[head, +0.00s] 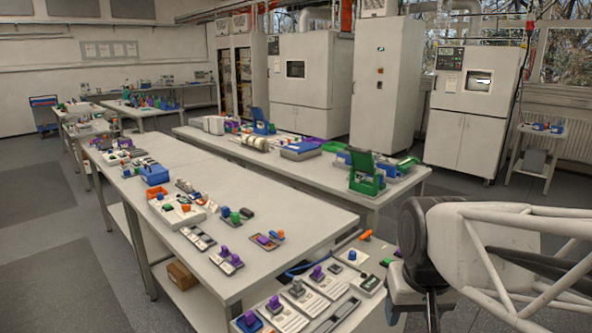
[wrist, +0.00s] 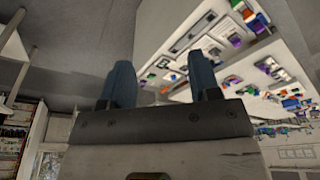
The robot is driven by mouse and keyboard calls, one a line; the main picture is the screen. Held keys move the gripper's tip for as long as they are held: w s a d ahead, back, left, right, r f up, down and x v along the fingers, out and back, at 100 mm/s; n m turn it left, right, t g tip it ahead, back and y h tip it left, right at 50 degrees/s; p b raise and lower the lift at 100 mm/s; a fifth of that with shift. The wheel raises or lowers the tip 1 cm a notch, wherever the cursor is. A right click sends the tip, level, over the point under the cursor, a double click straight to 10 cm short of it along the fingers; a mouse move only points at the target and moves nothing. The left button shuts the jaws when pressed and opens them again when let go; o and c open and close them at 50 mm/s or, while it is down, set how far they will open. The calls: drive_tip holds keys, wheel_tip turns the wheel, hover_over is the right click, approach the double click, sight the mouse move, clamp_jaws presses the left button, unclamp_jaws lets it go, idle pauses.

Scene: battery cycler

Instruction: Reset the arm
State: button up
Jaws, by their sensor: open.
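My gripper (wrist: 162,82) shows in the wrist view with its two dark blue fingers spread apart. It is open, and nothing is between the fingers. The wrist view is turned on its side, with a white table (wrist: 150,30) and small devices beyond the fingers. In the head view my arm is at the lower right, in front of the near bench; the fingertips cannot be made out there.
A long white table (head: 270,205) carries small coloured devices. A nearer bench holds several devices, including a blue knob (head: 352,255). A second table (head: 415,178) holds a green box (head: 367,182). White cabinets (head: 478,100) stand behind. Grey floor (head: 70,255) is clear at left.

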drive_tip(key=s+f, duration=0.1)
drive_tip(key=s, duration=0.5)
drive_tip(key=shift+f, duration=0.4)
